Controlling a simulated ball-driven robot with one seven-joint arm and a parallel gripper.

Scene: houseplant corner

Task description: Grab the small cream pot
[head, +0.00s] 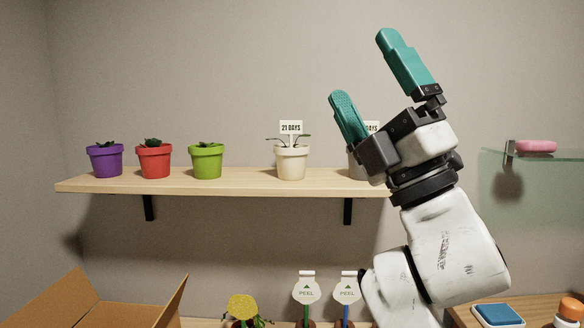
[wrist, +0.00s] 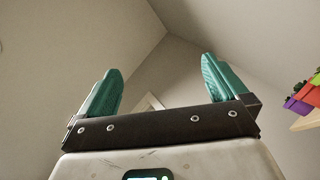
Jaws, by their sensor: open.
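A cream pot (head: 291,163) with a thin seedling and a "21 DAYS" tag stands upright on the wooden shelf (head: 240,181) in the head view. A second pale pot (head: 354,166) with a similar tag is mostly hidden behind my gripper; its size cannot be compared. My gripper (head: 362,66) is open and empty, raised above the shelf and to the right of the fully visible cream pot. In the wrist view my gripper (wrist: 162,65) has its teal fingers spread, with only walls and ceiling between them. No cream pot is recognisable there.
Purple (head: 104,160), red (head: 154,161) and green (head: 207,161) pots stand along the shelf's left. An open cardboard box (head: 95,300) is at lower left. Plants with "PEEL" tags (head: 306,290) stand below the shelf. A glass shelf (head: 545,165) holds pink soap (head: 536,146) at right.

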